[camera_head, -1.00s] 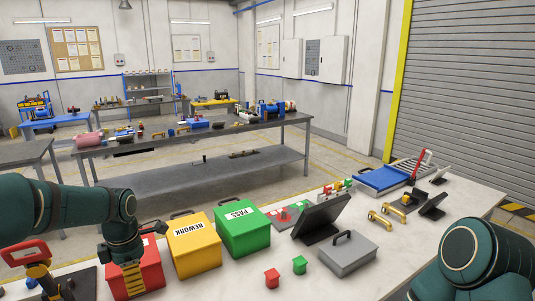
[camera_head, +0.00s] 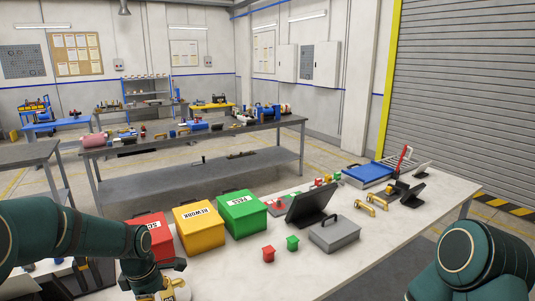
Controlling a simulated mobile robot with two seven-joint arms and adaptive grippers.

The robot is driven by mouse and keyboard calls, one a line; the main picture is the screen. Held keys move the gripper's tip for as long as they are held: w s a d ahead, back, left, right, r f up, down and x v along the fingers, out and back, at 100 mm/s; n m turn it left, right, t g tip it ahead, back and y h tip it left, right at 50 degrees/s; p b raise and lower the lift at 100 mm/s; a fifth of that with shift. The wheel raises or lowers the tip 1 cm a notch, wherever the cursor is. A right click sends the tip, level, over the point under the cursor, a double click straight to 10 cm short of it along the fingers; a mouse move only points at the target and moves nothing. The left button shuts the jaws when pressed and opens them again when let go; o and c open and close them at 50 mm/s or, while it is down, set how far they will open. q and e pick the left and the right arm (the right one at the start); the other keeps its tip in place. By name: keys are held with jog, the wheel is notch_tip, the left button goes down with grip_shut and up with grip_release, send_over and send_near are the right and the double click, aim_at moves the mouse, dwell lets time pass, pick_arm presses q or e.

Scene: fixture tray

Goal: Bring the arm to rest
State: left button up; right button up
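My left arm (camera_head: 95,230) comes in from the left and bends down at the wrist. My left gripper (camera_head: 160,288) is at the bottom edge, pointing down in front of the red box, and is partly cut off. A yellow and white shape shows at its lower end; I cannot tell what it is or whether the fingers are open. My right arm (camera_head: 475,260) shows only as a dark green link at the lower right; its gripper is out of view.
A red box (camera_head: 152,222), a yellow REWORK box (camera_head: 199,232) and a green PASS box (camera_head: 243,218) stand on the white table. Right of them are small red (camera_head: 268,254) and green (camera_head: 292,243) parts, a grey case (camera_head: 334,236) and a dark screen (camera_head: 312,204). The front middle is clear.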

pick_arm(q)
jog(key=d+f+m+h+b, duration=0.15)
jog(key=d+f+m, duration=0.3)
jog(key=f, duration=0.55)
jog(key=s+d+f+m+h+b, duration=0.1)
jog(key=s+d+f+m+b, duration=0.2)
jog(key=s+d+f+m, duration=0.3)
jog(key=s+d+f+m+t+b, duration=0.1)
jog(key=s+d+f+m+b, duration=0.2)
jog(key=s+d+f+m, duration=0.3)
jog(key=s+f+m, duration=0.1)
jog(key=s+f, duration=0.2)
jog(key=f, duration=0.4)
jog(key=shift+s+d+t+h, duration=0.25)
jog(key=shift+s+t+h, duration=0.05)
jog(key=shift+s+h, duration=0.1)
pick_arm(e)
notch_tip(320, 180, down, 9)
jog(key=shift+a, duration=0.2)
pick_arm(q)
jog(key=shift+m, duration=0.25)
pick_arm(e)
jog(key=shift+w+f, duration=0.1)
